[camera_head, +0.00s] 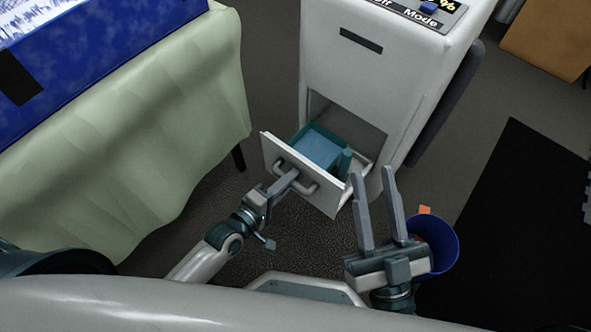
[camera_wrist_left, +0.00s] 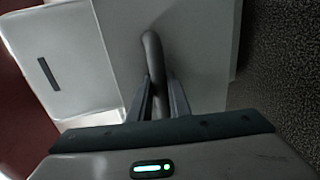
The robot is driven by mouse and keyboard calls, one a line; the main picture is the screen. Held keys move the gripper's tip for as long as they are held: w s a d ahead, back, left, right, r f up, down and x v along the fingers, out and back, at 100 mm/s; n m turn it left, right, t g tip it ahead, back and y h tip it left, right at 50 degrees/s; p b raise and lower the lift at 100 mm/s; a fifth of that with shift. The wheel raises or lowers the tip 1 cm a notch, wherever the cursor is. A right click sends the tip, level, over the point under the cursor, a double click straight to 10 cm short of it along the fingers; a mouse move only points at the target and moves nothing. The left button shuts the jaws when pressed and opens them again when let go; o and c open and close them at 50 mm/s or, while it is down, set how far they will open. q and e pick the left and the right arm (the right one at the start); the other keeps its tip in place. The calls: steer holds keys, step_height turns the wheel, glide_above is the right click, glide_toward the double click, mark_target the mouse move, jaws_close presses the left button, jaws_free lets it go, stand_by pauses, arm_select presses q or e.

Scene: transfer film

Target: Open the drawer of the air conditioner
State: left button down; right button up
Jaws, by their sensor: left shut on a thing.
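The white air conditioner (camera_head: 340,68) stands at the top middle of the head view, with a control panel on top. Its drawer (camera_head: 310,189) is pulled out toward me, and a teal container with a blue surface (camera_head: 322,150) shows inside. My left gripper (camera_head: 287,177) is shut on the drawer's grey handle (camera_head: 308,187). In the left wrist view the handle (camera_wrist_left: 153,55) passes between the fingers (camera_wrist_left: 160,100). My right gripper (camera_head: 372,178) is open and empty, its fingers pointing up to the right of the drawer front.
A table with a pale green cloth (camera_head: 180,110) and a blue box (camera_head: 100,60) is on the left. A blue bin (camera_head: 445,250) stands beside my right gripper. A black mat (camera_head: 510,220) lies on the right. Open floor shows between table and drawer.

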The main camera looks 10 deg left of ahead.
arm_select(q)
steer(key=shift+s+a, duration=0.15)
arm_select(e)
steer(key=shift+w+f, duration=0.25)
steer(key=shift+f, duration=0.05)
arm_select(q)
steer(key=c, duration=1.9)
jaws_free()
steer(key=shift+r, duration=0.1)
